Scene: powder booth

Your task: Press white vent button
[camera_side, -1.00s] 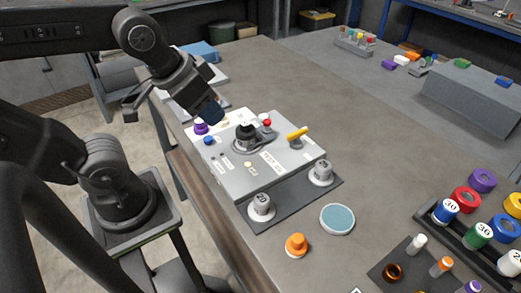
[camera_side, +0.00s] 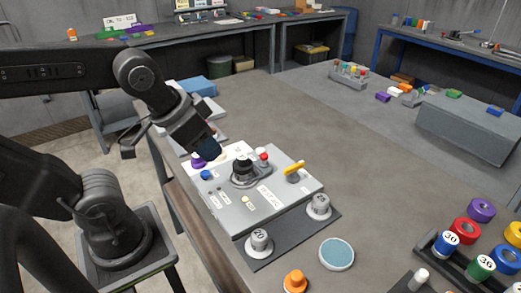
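A grey control box (camera_side: 268,208) sits on the bench with its sloped top showing. A small cream-white button (camera_side: 245,199) is on its near left part, beside a label. A blue button (camera_side: 205,175), a purple button (camera_side: 198,163), a red knob (camera_side: 262,155), a black round knob (camera_side: 243,166) and a yellow lever (camera_side: 294,168) are also on the box. My gripper (camera_side: 209,150) hangs over the box's far left corner, above the purple and blue buttons, apart from the cream-white button. Its dark blue tip is small, and whether the fingers are open or shut is unclear.
Two grey weights (camera_side: 259,241) (camera_side: 318,205) stand on the dark mat by the box. A teal-topped disc (camera_side: 336,253) and an orange knob (camera_side: 295,281) lie in front. A rack of coloured rolls (camera_side: 456,255) is at right.

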